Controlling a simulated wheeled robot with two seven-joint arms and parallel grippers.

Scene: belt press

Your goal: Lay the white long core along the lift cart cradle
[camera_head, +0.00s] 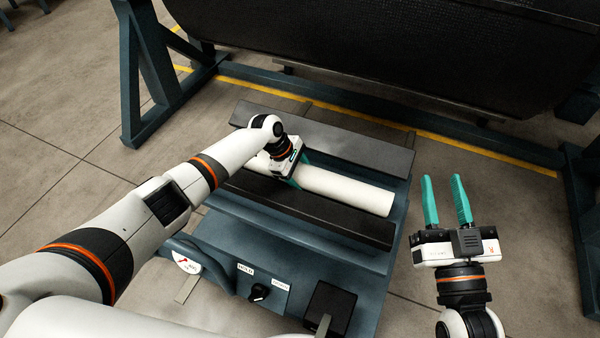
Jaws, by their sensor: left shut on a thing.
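The white long core (345,190) lies lengthwise between the two dark pads of the lift cart cradle (320,142). Its right end is in view near the right end of the pads. My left gripper (294,181) is over the core left of its middle, shut on it, with the fingers mostly hidden behind the gripper body. I cannot tell whether the core bears fully on the pads. My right gripper (446,202) is open and empty, to the right of the cart, apart from the core.
The cart's front panel has a dial (186,262), a black knob (258,292) and a dark pedal-like block (328,308). Behind the cart stands a blue frame (150,70) under a large dark belt (400,50). A yellow line runs along the floor there. Floor right of the cart is clear.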

